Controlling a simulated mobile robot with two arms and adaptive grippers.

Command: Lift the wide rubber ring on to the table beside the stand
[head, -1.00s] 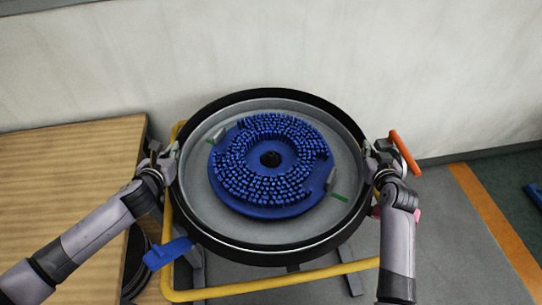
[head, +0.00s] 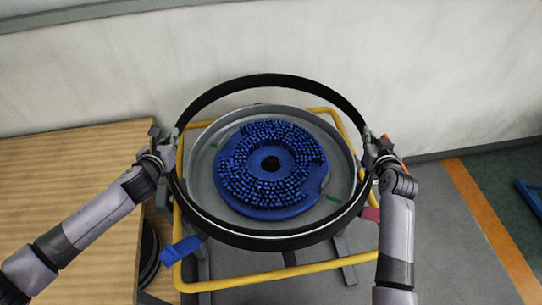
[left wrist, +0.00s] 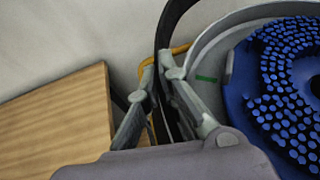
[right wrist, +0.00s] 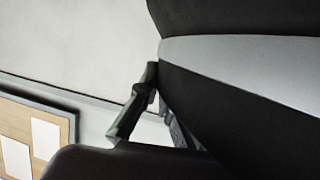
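The wide rubber ring (head: 275,242), a black band with a pale inner line, is held above the grey round pan (head: 201,165) on the stand (head: 270,275). It looks roughly level and apart from the pan. My left gripper (head: 172,140) is shut on its left side; in the left wrist view the fingers (left wrist: 158,100) straddle the black band (left wrist: 172,25). My right gripper (head: 370,146) is shut on its right side; the band fills much of the right wrist view (right wrist: 240,95), hiding part of the fingers (right wrist: 160,100). The wooden table (head: 65,200) is left of the stand.
A blue bristled disc (head: 235,180) lies in the pan. A blue handle (head: 180,250) and a pink handle (head: 370,214) stick out from the stand. Dark coils (head: 149,255) sit between table and stand. The visible tabletop is bare. A wall (head: 270,45) stands close behind.

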